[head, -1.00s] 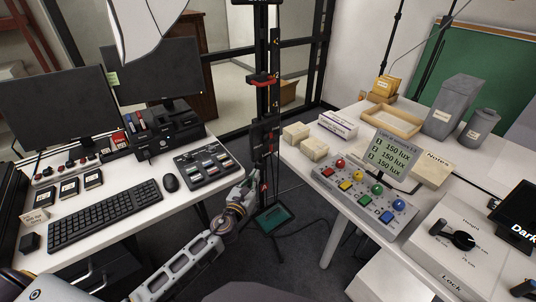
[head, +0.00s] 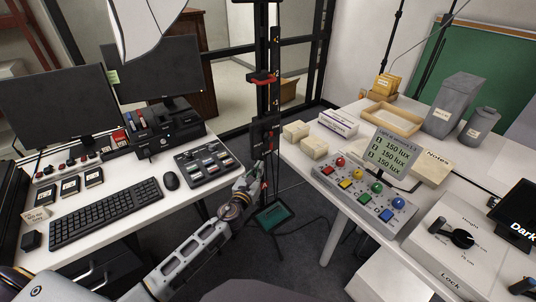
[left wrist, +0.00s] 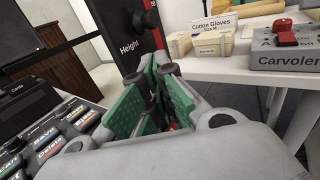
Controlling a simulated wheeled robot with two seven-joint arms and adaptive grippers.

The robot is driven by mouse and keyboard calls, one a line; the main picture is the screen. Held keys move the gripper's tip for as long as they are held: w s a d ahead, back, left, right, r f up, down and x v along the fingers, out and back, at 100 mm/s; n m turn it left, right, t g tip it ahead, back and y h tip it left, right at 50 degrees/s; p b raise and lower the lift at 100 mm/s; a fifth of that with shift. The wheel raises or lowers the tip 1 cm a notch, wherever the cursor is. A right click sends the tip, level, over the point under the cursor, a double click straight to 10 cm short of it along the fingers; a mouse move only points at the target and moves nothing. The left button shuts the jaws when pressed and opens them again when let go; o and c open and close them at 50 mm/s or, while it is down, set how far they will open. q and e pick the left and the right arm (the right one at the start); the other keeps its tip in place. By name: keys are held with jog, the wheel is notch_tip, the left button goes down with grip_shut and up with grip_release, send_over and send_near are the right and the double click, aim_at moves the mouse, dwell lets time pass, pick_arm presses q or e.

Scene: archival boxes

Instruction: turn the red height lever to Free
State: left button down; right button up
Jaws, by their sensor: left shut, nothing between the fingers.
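A dark Height panel (head: 265,138) with a red edge is on the black column. It also shows in the left wrist view (left wrist: 128,44), with a black knob (left wrist: 146,20) at its top. My left gripper (head: 254,176) is just below and left of the panel in the head view. Its green-padded fingers (left wrist: 155,105) are shut and empty, pointing toward the column. A small red part (left wrist: 172,125) shows low between the fingers; I cannot tell whether it is the lever. The word Free is not readable. My right gripper is not in view.
The left desk holds a keyboard (head: 107,212), mouse (head: 171,181) and button panel (head: 208,164). On the right table are a coloured-button box (head: 365,195) and a Height/Lock dial box (head: 455,250). A red clamp (head: 262,78) sits higher on the column. Floor shows between the desks.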

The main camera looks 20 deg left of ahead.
pick_arm(q)
send_near(271, 149)
jog(key=shift+w, duration=1.1)
jog(key=shift+w+d, duration=0.15)
jog(key=shift+w, duration=2.3)
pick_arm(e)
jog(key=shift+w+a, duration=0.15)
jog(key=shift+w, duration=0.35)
pick_arm(q)
jog(key=shift+b, duration=0.3)
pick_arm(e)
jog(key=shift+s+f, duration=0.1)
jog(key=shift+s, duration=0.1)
pick_arm(q)
jog(key=shift+f, duration=0.1)
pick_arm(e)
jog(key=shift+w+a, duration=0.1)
pick_arm(q)
jog(key=shift+b, duration=0.85)
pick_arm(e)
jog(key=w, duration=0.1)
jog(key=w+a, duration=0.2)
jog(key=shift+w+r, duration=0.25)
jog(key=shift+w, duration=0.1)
